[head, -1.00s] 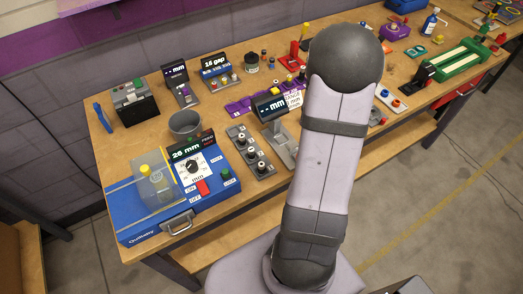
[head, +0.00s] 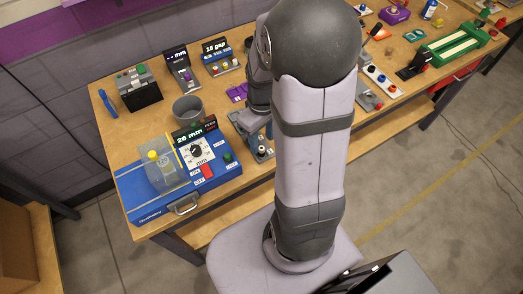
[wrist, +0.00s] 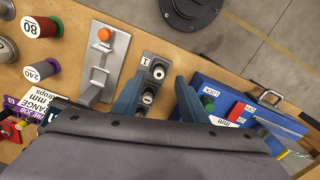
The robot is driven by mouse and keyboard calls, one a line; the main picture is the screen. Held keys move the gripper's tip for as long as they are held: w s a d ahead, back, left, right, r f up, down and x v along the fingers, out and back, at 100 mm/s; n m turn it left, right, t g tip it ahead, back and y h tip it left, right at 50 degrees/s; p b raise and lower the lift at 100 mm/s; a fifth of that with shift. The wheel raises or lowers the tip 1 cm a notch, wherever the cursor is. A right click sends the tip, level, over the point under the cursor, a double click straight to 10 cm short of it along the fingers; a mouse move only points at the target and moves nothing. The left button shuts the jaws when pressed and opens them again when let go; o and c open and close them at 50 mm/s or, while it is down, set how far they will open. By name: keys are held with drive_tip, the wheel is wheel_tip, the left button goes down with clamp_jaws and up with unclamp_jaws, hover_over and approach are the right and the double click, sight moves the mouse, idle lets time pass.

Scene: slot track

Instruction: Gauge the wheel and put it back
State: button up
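A grey plate (wrist: 154,70) lies under my gripper (wrist: 158,82) in the wrist view. It carries small dark wheels with light centres, and one wheel (wrist: 149,95) shows between my fingers. The fingers are spread, one on each side of the plate, with nothing held. Whether they touch the wheel I cannot tell. In the head view the near end of the plate (head: 263,154) shows with one wheel on it; my arm hides the rest. A grey stand with an orange button (wrist: 104,35) is left of the plate in the wrist view. A small stand with an mm display (head: 177,57) is at the back.
A blue machine (head: 147,214) with a dial, a clear cover and a handle stands close beside the plate. A grey cup (head: 187,110) is behind it. Thread spools (wrist: 42,27) and a purple label lie left of the grey stand in the wrist view.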

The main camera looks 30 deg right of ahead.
sight(262, 149)
drive_tip(key=shift+f, duration=0.4)
drive_tip(key=shift+f, duration=0.1)
drive_tip(key=shift+w+f+p, duration=0.1)
drive_tip(key=shift+f+p, duration=0.65)
drive_tip(key=shift+f, duration=1.75)
clamp_jaws()
